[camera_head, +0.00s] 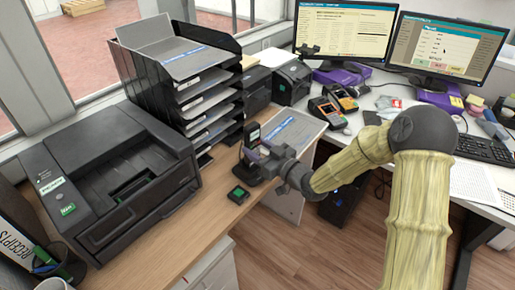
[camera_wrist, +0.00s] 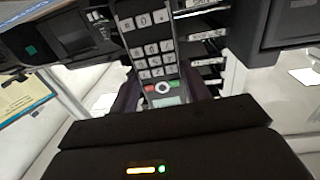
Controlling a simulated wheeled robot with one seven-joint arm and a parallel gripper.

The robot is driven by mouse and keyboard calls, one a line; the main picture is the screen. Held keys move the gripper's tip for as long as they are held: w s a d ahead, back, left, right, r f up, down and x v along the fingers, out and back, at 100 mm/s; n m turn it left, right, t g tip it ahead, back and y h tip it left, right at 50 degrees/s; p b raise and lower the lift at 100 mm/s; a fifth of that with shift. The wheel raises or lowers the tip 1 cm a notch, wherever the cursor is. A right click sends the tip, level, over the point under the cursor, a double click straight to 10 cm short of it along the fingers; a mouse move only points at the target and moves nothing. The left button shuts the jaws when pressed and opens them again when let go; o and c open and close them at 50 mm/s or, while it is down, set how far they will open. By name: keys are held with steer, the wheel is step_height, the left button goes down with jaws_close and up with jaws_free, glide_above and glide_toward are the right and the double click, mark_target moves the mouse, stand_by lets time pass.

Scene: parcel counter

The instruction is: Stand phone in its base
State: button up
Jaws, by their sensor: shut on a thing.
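The phone (camera_head: 252,134) is a dark cordless handset, upright over the desk's right end. In the wrist view the phone (camera_wrist: 155,47) shows its grey keys, a red and a green key and a small screen, upside down in the picture. My gripper (camera_head: 259,153) is shut on the phone, with a dark finger on each side of it. The black base (camera_head: 252,174) is on the wooden desk directly below my gripper. My gripper partly hides where phone and base meet, so I cannot tell whether the phone is seated.
A black tray stack (camera_head: 180,75) and a printer (camera_head: 115,175) stand to the left. Card terminals (camera_head: 328,112) lie on the white desk behind. Bare wood shows at the front.

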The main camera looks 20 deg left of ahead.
steer(key=shift+f+b, duration=0.7)
steer(key=shift+b, duration=0.05)
stand_by(0.9)
steer(key=shift+f+b, duration=0.3)
steer(key=shift+f, duration=0.05)
steer(key=shift+f, duration=0.2)
steer(key=o, duration=1.3)
steer(key=shift+c, duration=0.2)
steer(key=v, duration=1.7)
steer(key=shift+d, duration=0.2)
